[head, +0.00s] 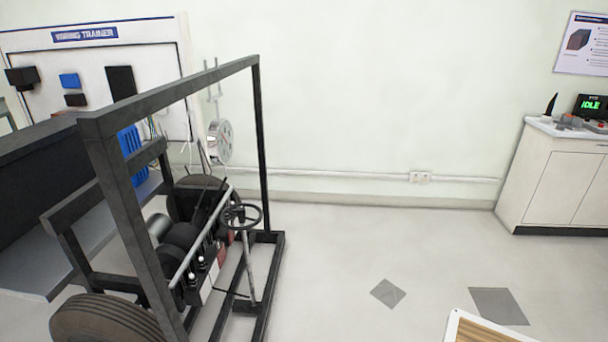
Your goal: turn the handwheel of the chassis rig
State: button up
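The chassis rig (260,148) is a dark metal frame on the left side of the head view, with tyres, cylinders and rods inside its base. Its handwheel (243,216) is a small dark ring on top of a thin grey upright post, near the rig's right side. The wheel's ring lies roughly level. My gripper is not in view, and nothing touches the handwheel.
A wiring trainer board (150,60) and a dark bench (30,280) stand behind and left of the rig. A white cabinet (560,185) stands at the far right. A wood-topped surface (480,332) juts in at the bottom right. Floor (350,250) right of the rig is open.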

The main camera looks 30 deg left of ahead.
aim_at(241, 208)
jog(key=i+j+u, duration=0.2)
jog(key=i+u, duration=0.2)
jog(key=i, duration=0.15)
jog(key=i+u, duration=0.45)
jog(key=i, duration=0.15)
jog(key=i+l+u, duration=0.1)
jog(key=i+u, duration=0.2)
jog(key=i, duration=0.6)
jog(key=i+l+u, duration=0.1)
jog(key=u, duration=0.3)
jog(key=i+l+u, duration=0.2)
jog(key=u, duration=0.2)
jog(key=i+l+u, duration=0.2)
jog(key=u, duration=0.15)
jog(key=l+u, duration=0.1)
jog(key=u, duration=0.25)
jog(key=l+u, duration=0.1)
jog(key=u, duration=0.25)
jog(key=l+u, duration=0.15)
jog(key=u, duration=0.15)
jog(key=j, duration=0.25)
